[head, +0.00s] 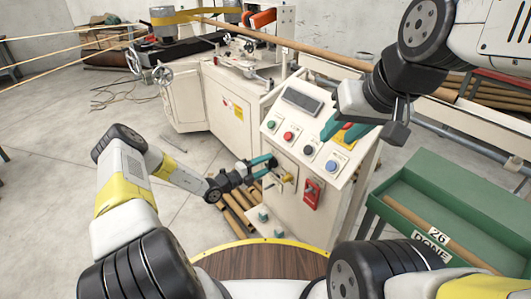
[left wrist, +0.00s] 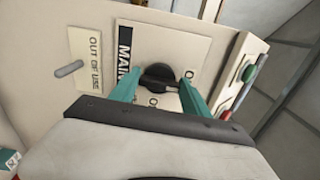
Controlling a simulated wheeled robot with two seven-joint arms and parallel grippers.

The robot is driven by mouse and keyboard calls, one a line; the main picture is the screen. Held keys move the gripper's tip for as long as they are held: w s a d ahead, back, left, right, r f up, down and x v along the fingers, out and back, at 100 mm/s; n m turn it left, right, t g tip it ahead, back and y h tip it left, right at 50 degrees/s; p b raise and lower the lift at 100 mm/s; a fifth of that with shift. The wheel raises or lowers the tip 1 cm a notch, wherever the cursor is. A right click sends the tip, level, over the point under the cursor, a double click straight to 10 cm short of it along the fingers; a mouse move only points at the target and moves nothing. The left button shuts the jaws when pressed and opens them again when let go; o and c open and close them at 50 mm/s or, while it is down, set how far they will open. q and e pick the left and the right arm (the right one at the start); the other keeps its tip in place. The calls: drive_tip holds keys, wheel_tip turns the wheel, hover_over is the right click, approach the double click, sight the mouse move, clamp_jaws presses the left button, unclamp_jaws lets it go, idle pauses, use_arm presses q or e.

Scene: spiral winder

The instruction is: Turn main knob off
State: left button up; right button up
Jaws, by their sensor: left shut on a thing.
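The main knob (left wrist: 160,77) is a black rotary knob on a white plate marked "MAIN", seen in the left wrist view. Its grip bar lies roughly across that picture. The labels around it are partly cut off by my fingers. My left gripper (head: 264,166) is at the lower left of the control panel front, and its teal fingers (left wrist: 158,95) are on either side of the knob, shut on it. In the head view the knob is mostly hidden by these fingers. My right gripper (head: 347,127) is open and empty in front of the panel's upper right.
The cream control panel (head: 302,99) carries several coloured buttons and a display. A red switch (head: 312,194) and a yellow fitting (head: 288,178) sit right of my left gripper. A green bin (head: 466,202) marked "DONE" stands at right.

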use_arm(q)
drive_tip(key=shift+a+n, duration=0.1)
drive_tip(key=shift+n, duration=0.2)
idle(0.4)
drive_tip(key=o, duration=1.4)
drive_tip(key=v, duration=0.7)
drive_tip(key=shift+s+a, duration=0.2)
drive_tip(key=shift+a, duration=0.05)
